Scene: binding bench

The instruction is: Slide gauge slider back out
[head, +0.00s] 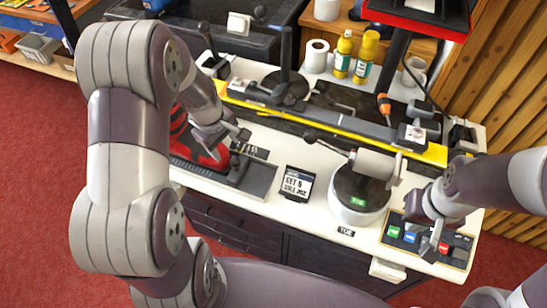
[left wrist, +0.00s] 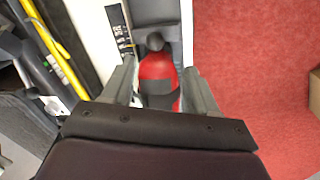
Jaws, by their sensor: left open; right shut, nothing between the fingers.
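A grey gauge base (head: 262,180) lies at the front left of the bench, with a dark upright piece (head: 238,170) on it that looks like the slider. A red and black device stands just left of it (head: 181,125). My left gripper (head: 238,142) is open above the base. In the left wrist view the red body and its dark round knob (left wrist: 155,41) show between the spread fingers (left wrist: 158,80), with no visible grip. My right gripper (head: 432,228) is shut and empty over the button panel.
A white round drum (head: 358,205) with a lever stands at the middle front. The button panel (head: 455,255) is at the right front. A long yellow-edged rail (head: 340,130) crosses behind. Yellow bottles (head: 365,55) and a paper roll (head: 317,53) stand at the back.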

